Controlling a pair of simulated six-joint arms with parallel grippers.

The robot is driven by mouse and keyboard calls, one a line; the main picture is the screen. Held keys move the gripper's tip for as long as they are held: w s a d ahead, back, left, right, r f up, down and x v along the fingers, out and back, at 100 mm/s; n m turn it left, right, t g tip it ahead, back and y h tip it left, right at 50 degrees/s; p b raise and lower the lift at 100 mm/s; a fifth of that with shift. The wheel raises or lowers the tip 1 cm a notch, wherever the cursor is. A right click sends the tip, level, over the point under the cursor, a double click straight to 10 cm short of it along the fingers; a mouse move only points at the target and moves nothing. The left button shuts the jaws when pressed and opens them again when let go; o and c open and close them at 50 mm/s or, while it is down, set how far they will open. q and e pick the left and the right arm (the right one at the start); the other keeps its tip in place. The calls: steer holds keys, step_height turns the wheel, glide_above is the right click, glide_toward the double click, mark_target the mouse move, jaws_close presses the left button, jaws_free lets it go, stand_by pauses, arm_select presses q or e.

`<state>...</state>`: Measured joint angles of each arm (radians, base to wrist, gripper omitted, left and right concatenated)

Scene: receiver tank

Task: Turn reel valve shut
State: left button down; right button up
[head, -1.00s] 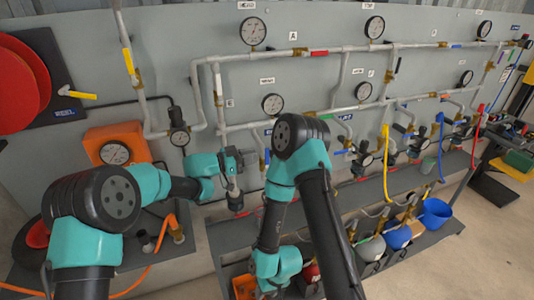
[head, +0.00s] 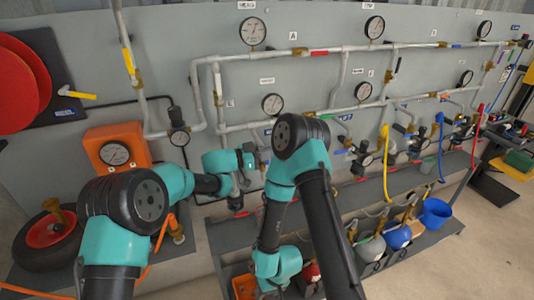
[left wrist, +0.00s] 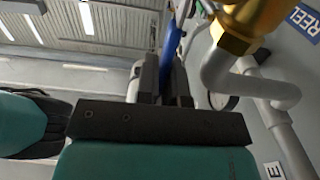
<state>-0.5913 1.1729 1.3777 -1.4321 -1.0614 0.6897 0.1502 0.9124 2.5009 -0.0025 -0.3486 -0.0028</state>
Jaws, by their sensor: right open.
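The reel valve has a brass body (left wrist: 245,22) at the top right of the left wrist view, near a blue REEL label (left wrist: 303,22). A blue valve handle (left wrist: 171,42) runs down between the black fingers of my left gripper (left wrist: 165,75). The fingers are close together and look shut on it, though their tips partly hide the contact. In the head view my left gripper (head: 244,160) is at the lower pipework, and my own wrist partly hides the valve. My right gripper (head: 275,291) is low at the bottom edge, mostly hidden, away from the valve.
Pipes and gauges (head: 253,31) cover the grey panel (head: 320,70). A red hose reel (head: 22,80) with a yellow-handled valve (head: 76,94) is at the left. An orange gauge box (head: 116,150) stands near my left arm.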

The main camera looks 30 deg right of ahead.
arm_select(q)
steer(key=shift+a+h, duration=0.2)
steer(key=shift+h, duration=0.1)
stand_by(0.4)
steer(key=shift+w+a+f+g+h, duration=0.15)
steer(key=shift+a+f+g+h, duration=0.1)
steer(key=shift+a+h, duration=0.65)
steer(key=shift+w+a+f+g+h, duration=0.15)
steer(key=shift+a+h, duration=0.3)
steer(key=shift+h, duration=0.8)
steer(key=shift+w+a+f+g+h, duration=0.1)
steer(key=shift+a+f+g+h, duration=0.15)
steer(key=shift+a+h, duration=0.65)
steer(key=shift+d, duration=0.2)
steer(key=c, duration=1.5)
jaws_free()
